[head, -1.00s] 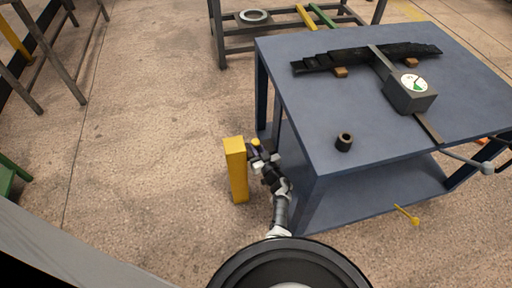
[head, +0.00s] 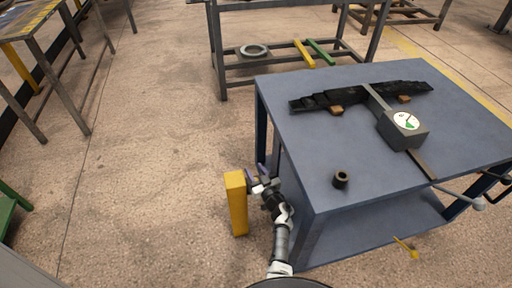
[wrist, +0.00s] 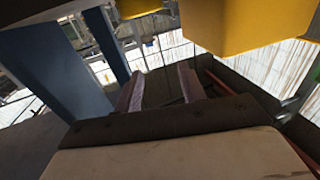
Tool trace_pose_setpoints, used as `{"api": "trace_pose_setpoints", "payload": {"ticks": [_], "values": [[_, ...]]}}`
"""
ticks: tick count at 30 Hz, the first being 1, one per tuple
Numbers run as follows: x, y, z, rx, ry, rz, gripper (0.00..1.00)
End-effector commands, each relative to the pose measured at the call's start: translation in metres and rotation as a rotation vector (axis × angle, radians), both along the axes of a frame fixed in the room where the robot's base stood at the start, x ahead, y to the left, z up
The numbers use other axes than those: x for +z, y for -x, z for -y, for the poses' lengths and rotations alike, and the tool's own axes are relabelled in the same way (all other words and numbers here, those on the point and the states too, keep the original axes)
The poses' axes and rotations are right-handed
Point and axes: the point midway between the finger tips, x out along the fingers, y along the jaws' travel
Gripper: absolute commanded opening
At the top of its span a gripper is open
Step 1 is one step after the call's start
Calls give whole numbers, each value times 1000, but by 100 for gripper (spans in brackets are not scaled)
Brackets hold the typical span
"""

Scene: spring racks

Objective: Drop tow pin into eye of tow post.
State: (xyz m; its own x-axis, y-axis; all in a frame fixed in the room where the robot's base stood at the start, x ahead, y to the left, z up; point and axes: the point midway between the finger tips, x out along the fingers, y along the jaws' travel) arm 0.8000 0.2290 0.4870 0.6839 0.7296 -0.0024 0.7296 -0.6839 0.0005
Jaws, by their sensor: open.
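The yellow post (head: 236,203), which I take for the tow post, stands upright on the floor left of the blue table. My gripper (head: 257,174) is beside its upper right side, open, with nothing visible between the fingers. In the wrist view the open fingers (wrist: 160,90) point toward a gap below the large yellow block (wrist: 255,25). Another rounded yellow piece (wrist: 140,8) is cut off at the top edge; I cannot tell whether it is pin or eye. The eye is not clear in the head view. A small yellow pin-like piece (head: 405,247) lies by the table's lower shelf.
The blue table (head: 300,150) is close to the right of my arm. On it are a dark leaf spring (head: 350,96), a gauge box (head: 404,128) and a dark bushing (head: 341,179). A rack (head: 225,60) stands behind. The floor left of the post is clear.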

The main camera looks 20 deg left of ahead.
Motion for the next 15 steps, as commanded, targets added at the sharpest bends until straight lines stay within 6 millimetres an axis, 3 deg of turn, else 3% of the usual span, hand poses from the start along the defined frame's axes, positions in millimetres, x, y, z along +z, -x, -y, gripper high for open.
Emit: {"api": "trace_pose_setpoints", "payload": {"ticks": [1, 6, 15], "values": [[21, -1, 1, -3, 0, 4, 40], [63, -1, 1, -2, -1, 4, 40], [117, -1, 1, -2, -2, 2, 40]]}}
